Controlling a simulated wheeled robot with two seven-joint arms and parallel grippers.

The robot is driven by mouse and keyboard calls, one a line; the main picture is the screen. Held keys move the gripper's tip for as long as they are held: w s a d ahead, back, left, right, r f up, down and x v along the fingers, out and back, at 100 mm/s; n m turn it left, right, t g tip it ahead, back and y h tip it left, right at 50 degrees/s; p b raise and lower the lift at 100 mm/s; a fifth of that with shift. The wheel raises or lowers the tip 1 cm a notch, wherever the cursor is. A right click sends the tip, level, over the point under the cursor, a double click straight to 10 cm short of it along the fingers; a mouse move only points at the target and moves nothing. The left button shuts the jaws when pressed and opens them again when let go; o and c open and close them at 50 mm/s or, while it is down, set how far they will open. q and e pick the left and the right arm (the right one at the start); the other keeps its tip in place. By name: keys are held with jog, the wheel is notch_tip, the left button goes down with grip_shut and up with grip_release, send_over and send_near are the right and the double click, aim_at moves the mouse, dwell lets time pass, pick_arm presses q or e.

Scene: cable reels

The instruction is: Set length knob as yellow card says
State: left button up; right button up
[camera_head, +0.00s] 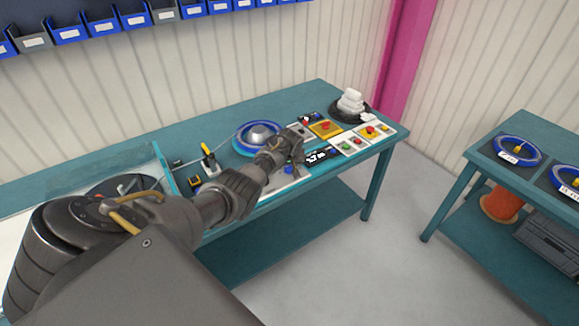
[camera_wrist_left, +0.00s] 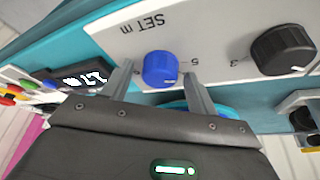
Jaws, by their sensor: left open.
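The blue knob (camera_wrist_left: 160,68) sits on a pale panel marked "SET m" (camera_wrist_left: 146,27), with the numbers 3 and 5 near it. A short pale mark shows on the knob's lower edge. My left gripper (camera_wrist_left: 159,72) is open, its fingers on either side of the knob with gaps showing; contact cannot be told. In the head view my left gripper (camera_head: 290,147) is over the bench's panel, and the blue knob (camera_head: 288,170) shows beside it. A black display (camera_head: 318,156) has white digits that look like 1.7. I cannot make out a yellow card with writing. My right gripper is out of view.
A black knob (camera_wrist_left: 283,50) stands near the blue one. A second bench with reels (camera_head: 518,151) stands right, across open floor.

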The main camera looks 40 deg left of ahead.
pick_arm(q)
jog(key=c, duration=1)
jog(key=shift+m, duration=0.3)
jog(key=shift+r+m+p, duration=0.1)
jog(key=shift+m+p, duration=0.25)
jog(key=shift+m, duration=0.15)
jog(key=shift+a+m+t+h, duration=0.1)
jog(key=shift+m+t+h, duration=0.35)
jog(key=shift+m, duration=0.65)
jog(key=shift+m+h, duration=0.45)
jog(key=shift+m, duration=0.65)
jog(key=shift+a+m+h+b, duration=0.1)
jog(key=shift+m+h+b, duration=0.3)
jog(key=shift+m, duration=0.4)
jog(key=shift+s, duration=0.1)
